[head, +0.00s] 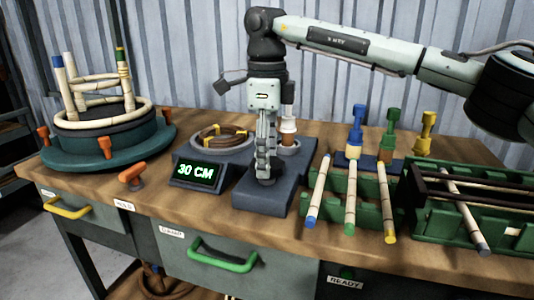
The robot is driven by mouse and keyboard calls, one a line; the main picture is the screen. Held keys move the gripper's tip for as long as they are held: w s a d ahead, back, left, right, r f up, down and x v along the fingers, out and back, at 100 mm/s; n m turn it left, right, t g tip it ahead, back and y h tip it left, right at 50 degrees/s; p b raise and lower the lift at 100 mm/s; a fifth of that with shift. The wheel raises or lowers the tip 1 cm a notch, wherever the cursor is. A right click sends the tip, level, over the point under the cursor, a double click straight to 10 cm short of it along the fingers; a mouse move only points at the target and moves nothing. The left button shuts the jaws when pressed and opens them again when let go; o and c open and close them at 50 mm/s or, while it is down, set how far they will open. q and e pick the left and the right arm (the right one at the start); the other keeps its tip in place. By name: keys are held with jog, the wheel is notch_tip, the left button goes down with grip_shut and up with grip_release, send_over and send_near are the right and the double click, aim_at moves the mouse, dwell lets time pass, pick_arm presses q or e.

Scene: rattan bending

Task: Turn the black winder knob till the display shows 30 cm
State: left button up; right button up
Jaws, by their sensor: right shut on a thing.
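The display (195,172) on the bench reads "30 CM" in green digits. My right gripper (265,165) comes down from above, pointing straight down. Its fingers are shut on the black winder knob (265,180), low over the dark grey winder base (268,200). The fingers hide most of the knob. My left gripper is not in view.
A coiled cane (218,137) lies behind the display. An orange-handled clamp (132,176) stands left of it. A round green jig (110,145) holds a rattan frame at the left. Green racks with rods (350,200) crowd the right side.

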jog(key=shift+m, duration=0.5)
jog(key=o, duration=1.2)
jog(key=shift+c, duration=0.2)
notch_tip(320, 180, up, 12)
